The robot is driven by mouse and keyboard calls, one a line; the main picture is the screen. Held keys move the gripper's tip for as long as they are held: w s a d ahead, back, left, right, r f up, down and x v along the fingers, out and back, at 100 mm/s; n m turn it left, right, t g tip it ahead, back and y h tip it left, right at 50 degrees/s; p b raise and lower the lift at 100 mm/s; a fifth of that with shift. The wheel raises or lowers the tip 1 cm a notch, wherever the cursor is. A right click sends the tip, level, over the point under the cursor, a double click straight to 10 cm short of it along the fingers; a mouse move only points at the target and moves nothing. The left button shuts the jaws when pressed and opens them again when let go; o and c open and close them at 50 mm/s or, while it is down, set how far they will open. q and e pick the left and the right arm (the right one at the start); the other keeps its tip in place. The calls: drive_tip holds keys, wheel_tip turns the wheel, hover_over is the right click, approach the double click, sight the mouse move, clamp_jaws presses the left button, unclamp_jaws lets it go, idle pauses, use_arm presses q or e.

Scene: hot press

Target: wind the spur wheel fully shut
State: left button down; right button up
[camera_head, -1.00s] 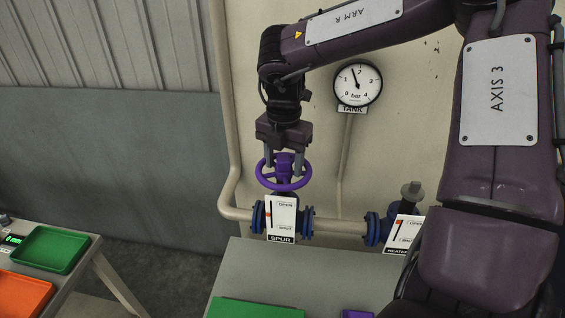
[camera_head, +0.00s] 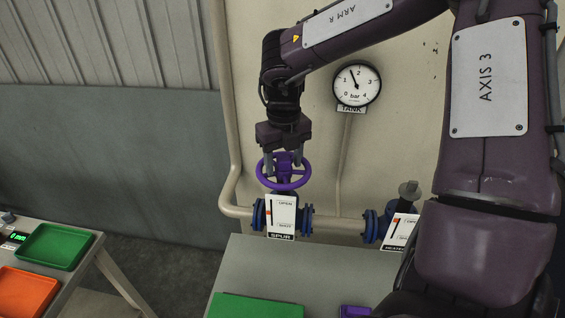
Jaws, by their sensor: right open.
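The purple spur wheel (camera_head: 284,184) sits on top of the blue spur valve (camera_head: 258,215) in the pipe by the wall. A white plate (camera_head: 281,215) marked OPEN at the top and SHUT at the bottom hangs on it, above a SPUR label. A small orange-red mark shows at its left side, but its exact reading is too small to tell. My right gripper (camera_head: 283,160) points down over the wheel, fingers apart at the hub and spokes, inside or just above the rim. Contact with the wheel cannot be told. My left gripper is not in view.
A tank gauge (camera_head: 357,85) hangs above. A grey table (camera_head: 245,265) lies below; green (camera_head: 50,246) and orange (camera_head: 24,291) trays sit at the lower left.

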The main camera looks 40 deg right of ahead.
drive_tip(key=n, duration=0.3)
drive_tip(key=shift+r+p, duration=0.1)
drive_tip(key=shift+p, duration=0.25)
drive_tip(key=n+p, duration=0.1)
drive_tip(key=n, duration=0.3)
drive_tip(key=shift+n, duration=0.3)
drive_tip(key=n+p, duration=0.1)
drive_tip(key=n, duration=0.5)
drive_tip(key=shift+n, duration=0.3)
